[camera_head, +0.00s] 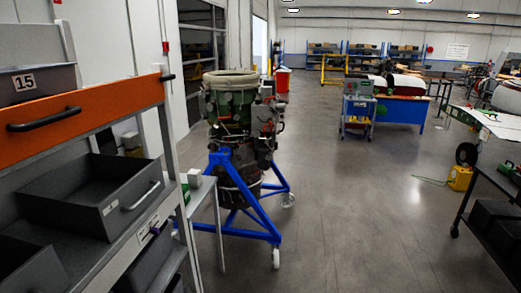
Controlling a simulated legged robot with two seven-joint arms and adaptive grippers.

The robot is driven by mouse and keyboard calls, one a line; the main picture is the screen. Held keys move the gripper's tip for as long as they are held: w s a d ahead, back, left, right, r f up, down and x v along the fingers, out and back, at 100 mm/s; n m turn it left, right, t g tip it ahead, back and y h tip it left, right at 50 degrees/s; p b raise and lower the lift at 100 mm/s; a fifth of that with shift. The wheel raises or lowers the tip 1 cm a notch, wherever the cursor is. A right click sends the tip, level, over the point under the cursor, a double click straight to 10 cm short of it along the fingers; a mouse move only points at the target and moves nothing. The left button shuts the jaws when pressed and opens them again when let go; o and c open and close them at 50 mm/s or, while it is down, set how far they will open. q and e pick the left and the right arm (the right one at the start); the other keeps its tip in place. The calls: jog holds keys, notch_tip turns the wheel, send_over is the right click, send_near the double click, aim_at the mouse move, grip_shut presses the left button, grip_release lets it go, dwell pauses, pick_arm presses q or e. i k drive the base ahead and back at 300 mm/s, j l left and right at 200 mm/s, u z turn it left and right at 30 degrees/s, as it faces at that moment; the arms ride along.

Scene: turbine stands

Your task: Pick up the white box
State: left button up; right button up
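A small white box (194,177) sits on the narrow grey table (203,194) between the shelf rack and the turbine stand. A small green item (185,191) is just left of the white box, and I cannot tell if they touch. Neither of my grippers is in view.
A rack with an orange-fronted drawer (85,103) and an open grey bin (92,194) fills the left side. A turbine (236,125) stands on a blue wheeled frame (263,221). A dark bench (489,205) is at right. The floor (350,210) between is clear.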

aim_at(194, 177)
jog(key=i+u, duration=0.1)
jog(key=i, duration=0.45)
jog(key=i+l+u, duration=0.1)
jog(key=i, duration=0.45)
jog(key=i+l+u, duration=0.15)
jog(key=i, duration=0.4)
jog(key=l, duration=0.1)
